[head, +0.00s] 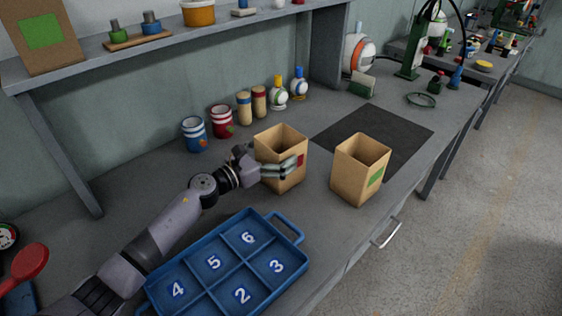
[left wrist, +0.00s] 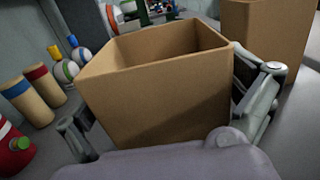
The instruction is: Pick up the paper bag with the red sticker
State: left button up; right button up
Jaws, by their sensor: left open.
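The paper bag with the red sticker (head: 281,145) stands upright and open-topped on the workbench. Its red sticker (head: 300,160) faces right, partly covered by a finger. It fills the middle of the left wrist view (left wrist: 160,95). My left gripper (head: 272,168) is open, with one finger on each side of this bag; I cannot tell whether the fingers touch it. A second paper bag with a green sticker (head: 360,160) stands to its right, and its side shows in the left wrist view (left wrist: 268,40). My right gripper is not in view.
A blue numbered tray (head: 296,262) lies in front of the bag. Blue and red cans (head: 221,122), wooden cylinders and round bottles (head: 278,92) stand behind it. A dark mat (head: 400,125) lies behind the second bag. A shelf (head: 120,52) overhangs the back left.

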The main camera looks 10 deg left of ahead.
pick_arm(q)
jog(key=c, duration=1.3)
jog(key=shift+r, duration=0.1)
